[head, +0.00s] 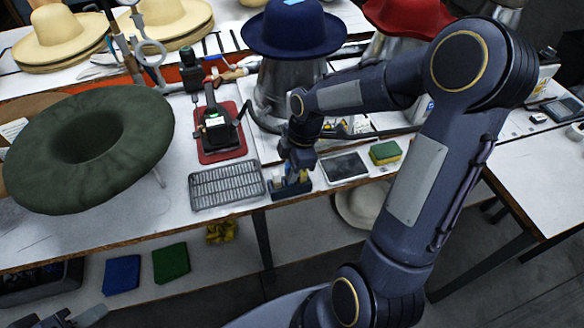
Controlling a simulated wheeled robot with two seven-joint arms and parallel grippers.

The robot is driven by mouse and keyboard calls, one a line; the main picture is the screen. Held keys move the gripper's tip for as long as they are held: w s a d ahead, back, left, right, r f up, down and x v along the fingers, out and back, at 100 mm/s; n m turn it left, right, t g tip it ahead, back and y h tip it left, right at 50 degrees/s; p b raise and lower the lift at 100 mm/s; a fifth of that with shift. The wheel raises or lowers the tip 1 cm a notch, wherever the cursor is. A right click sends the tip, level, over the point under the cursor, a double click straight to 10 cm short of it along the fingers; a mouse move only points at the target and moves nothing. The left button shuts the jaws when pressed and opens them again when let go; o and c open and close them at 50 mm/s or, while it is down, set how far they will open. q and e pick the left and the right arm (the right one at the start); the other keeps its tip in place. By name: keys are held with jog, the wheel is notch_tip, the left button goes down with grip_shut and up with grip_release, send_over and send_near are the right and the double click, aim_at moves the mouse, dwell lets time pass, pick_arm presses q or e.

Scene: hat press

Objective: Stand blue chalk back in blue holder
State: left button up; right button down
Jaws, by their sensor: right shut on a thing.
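My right gripper (296,172) points down at the front edge of the table, directly over the small dark blue holder (290,191). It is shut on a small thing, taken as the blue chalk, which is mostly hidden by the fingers. I cannot tell whether the chalk's lower end is inside the holder or just above it. Small pale yellowish parts show beside the fingers. A dark grey part at the bottom left corner looks like my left gripper (75,318), far from the holder; its jaws are unclear.
A wire rack (227,185) stands just left of the holder. A grey tablet-like plate (344,167) and a green-yellow sponge (385,152) lie to its right.

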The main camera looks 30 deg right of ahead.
dwell(0.3)
jog(key=c, duration=1.3)
grip_release()
jog(key=shift+o, duration=0.2)
jog(key=a+p+v, duration=0.1)
jog(key=p+v, duration=0.5)
jog(key=v, duration=0.1)
jog(key=shift+d+r, duration=0.15)
jog(key=shift+r, duration=0.2)
jog(key=shift+w, duration=0.1)
jog(key=s+a+r+m+t, duration=0.2)
jog(key=s+r+m, duration=0.3)
jog(key=s+m, duration=0.3)
jog(key=s+a+r+m+t+y, duration=0.1)
jog(key=s+a+r+m+t, duration=0.2)
jog(key=s+r+m, duration=0.2)
jog(key=s+m, duration=0.3)
jog(key=shift+s+a+m, duration=0.3)
jog(key=shift+m, duration=0.1)
